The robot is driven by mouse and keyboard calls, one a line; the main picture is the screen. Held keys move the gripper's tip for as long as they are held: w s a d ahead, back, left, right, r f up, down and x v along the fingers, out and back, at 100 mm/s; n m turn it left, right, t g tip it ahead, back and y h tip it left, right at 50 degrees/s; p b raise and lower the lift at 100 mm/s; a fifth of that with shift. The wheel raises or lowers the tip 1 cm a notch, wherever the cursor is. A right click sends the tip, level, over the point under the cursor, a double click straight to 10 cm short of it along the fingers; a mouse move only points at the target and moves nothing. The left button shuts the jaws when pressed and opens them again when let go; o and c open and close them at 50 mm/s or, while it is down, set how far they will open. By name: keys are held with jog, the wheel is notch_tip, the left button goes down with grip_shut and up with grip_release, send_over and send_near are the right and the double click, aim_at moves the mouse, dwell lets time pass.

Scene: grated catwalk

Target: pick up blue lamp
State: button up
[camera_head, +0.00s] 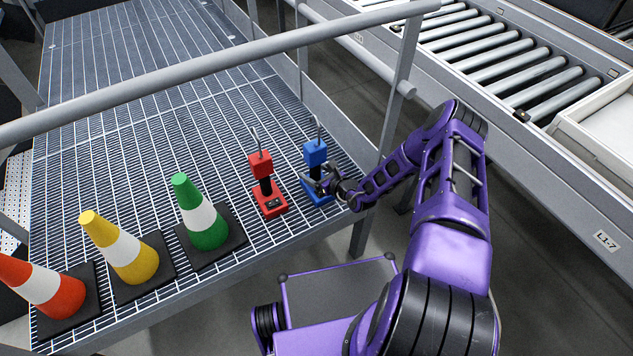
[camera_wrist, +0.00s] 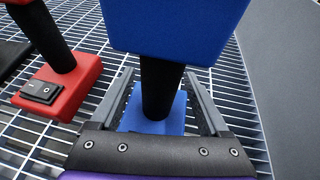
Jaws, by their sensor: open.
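The blue lamp (camera_head: 316,155) stands upright on the grating, with a blue head, a black stem and a blue base. In the wrist view its blue head (camera_wrist: 176,28) is close and large, and its black stem (camera_wrist: 160,85) rises from the base. My gripper (camera_head: 322,182) is at the lamp's stem, below the head. In the wrist view the two open fingers (camera_wrist: 158,98) stand on either side of the stem, with space visible between each finger and the stem. Part of the base is hidden behind my gripper's body.
A red lamp (camera_head: 265,185) stands close on the left; its base with a black switch (camera_wrist: 42,92) is near my left finger. Green (camera_head: 203,215), yellow (camera_head: 125,250) and red (camera_head: 50,290) cones stand farther left. A grey railing (camera_head: 215,68) crosses above the grating. A roller conveyor (camera_head: 500,60) is at right.

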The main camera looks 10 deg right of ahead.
jog(key=shift+x, duration=0.8)
grip_shut()
